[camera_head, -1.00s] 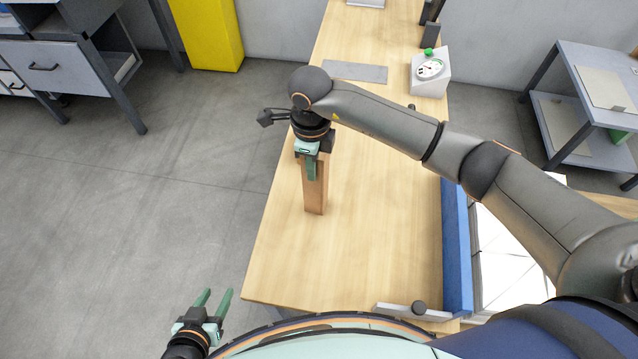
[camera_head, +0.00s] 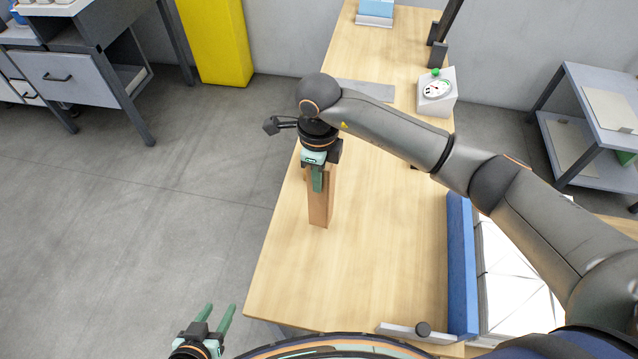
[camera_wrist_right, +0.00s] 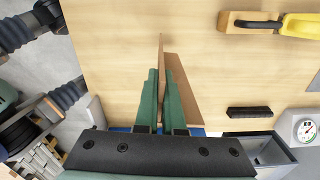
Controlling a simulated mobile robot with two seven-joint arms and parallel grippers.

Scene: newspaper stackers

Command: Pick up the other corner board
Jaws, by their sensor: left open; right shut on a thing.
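A brown corner board (camera_head: 320,207) stands roughly upright at the left side of the wooden table (camera_head: 375,270). My right gripper (camera_head: 317,184) is shut on it from above. In the right wrist view, the board (camera_wrist_right: 187,90) shows between and beyond the green fingers of my right gripper (camera_wrist_right: 164,78). I cannot tell whether its lower end touches the table. My left gripper (camera_head: 216,316) is open and empty, over the floor off the table's near left corner. I see no second corner board.
A blue panel (camera_head: 460,265) stands along the table's right side, beside white stacks (camera_head: 512,275). A dial scale (camera_head: 436,93) and a grey plate (camera_head: 365,91) are farther back. A grey bar (camera_head: 398,333) lies at the near edge. The middle of the table is clear.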

